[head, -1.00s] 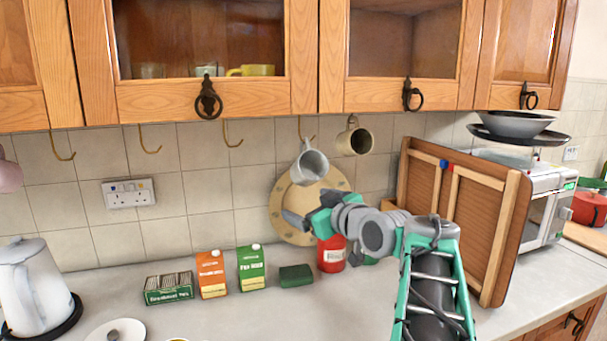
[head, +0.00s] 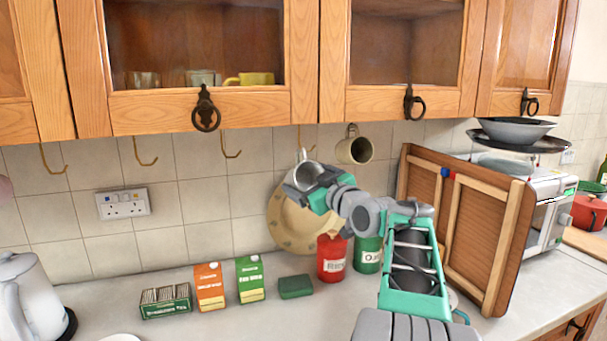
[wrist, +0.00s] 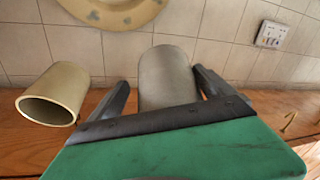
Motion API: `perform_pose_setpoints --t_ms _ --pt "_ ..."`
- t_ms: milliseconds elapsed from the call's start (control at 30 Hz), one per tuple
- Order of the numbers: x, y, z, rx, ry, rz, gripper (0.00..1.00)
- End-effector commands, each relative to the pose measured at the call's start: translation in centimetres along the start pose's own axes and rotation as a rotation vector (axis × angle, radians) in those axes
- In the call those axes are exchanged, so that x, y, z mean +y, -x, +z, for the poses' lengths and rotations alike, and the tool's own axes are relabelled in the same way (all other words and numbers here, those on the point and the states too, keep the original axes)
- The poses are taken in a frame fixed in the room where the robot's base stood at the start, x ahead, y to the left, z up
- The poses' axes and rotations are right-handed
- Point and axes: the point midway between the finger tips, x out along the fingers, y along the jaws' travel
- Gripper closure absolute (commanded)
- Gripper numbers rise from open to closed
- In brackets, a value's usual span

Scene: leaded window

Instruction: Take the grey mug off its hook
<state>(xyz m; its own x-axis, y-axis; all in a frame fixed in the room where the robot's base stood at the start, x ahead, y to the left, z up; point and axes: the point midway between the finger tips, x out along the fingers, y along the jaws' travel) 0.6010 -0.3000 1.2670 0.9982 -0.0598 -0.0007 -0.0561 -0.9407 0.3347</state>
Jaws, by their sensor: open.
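The grey mug (head: 307,172) hangs tilted under a brass hook (head: 306,141) below the cabinets, its lower part hidden by my gripper. In the wrist view the grey mug (wrist: 167,72) stands between the two dark fingers, with one finger on either side. My gripper (wrist: 162,82) is open around it; I cannot tell whether either finger touches it. In the head view my gripper (head: 303,190) is at the mug's lower side. The mug's handle is hidden from the wrist view.
A beige mug (head: 355,150) hangs close on the right, and also shows beside my left finger in the wrist view (wrist: 58,94). A round board (head: 292,226) leans on the tiles behind. Red (head: 331,258) and green tins (head: 368,254) stand below. Empty hooks (head: 232,147) are on the left.

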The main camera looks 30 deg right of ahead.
Motion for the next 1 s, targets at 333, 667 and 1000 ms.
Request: perform_pose_setpoints --t_ms 333,667,1000 --pt "-0.14 0.01 -0.02 0.001 0.0 -0.002 0.24" --pt "-0.16 0.01 -0.06 0.001 0.001 -0.002 0.51" --pt "-0.16 0.02 -0.1 0.002 0.001 -0.002 0.79"
